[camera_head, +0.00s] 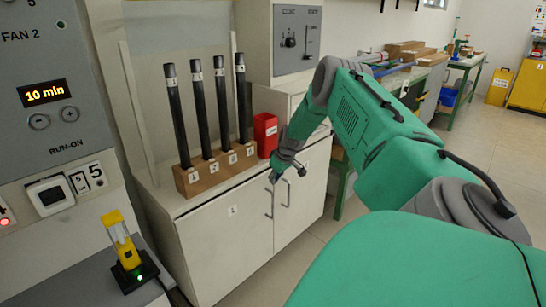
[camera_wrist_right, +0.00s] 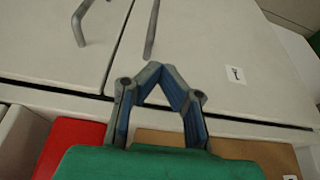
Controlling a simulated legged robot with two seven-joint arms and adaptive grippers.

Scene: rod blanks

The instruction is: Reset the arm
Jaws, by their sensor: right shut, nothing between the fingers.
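My right arm (camera_head: 370,125) is green and grey and reaches in from the right in the head view. Its gripper (camera_head: 287,175) hangs in front of the white cabinet, near the door handles and below the red container. In the right wrist view the gripper (camera_wrist_right: 157,72) has its fingertips together with nothing between them, and cabinet doors lie beyond. My left gripper is not in view.
Several dark rods (camera_head: 203,108) stand upright in a numbered wooden block (camera_head: 215,171) on the white cabinet (camera_head: 225,240). A red container (camera_head: 265,135) stands beside it. A yellow device (camera_head: 121,240) sits in a black stand at lower left. Floor (camera_head: 480,165) is clear at right.

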